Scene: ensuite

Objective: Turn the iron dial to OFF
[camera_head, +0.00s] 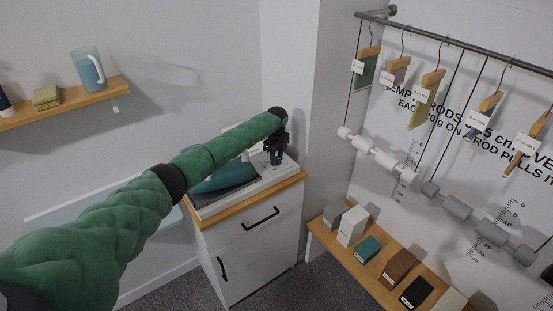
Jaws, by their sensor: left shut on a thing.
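The iron (225,178), with a teal body, rests on a white base (214,207) on top of the white cabinet in the corner. My left arm reaches in from the left, and its dark left gripper (275,158) points down at the right end of the base. The left gripper is shut on a small part there, which looks like the iron dial. The gripper covers the dial, so its setting and markings cannot be read. My right gripper is not in view.
The white cabinet (256,255) has black handles. A wall shelf (70,103) with a mug (88,70) is at left. A low wooden bench (345,258) with several boxes stands at right, under a rail (455,40) of hanging hangers and rods. Grey carpet is clear in front.

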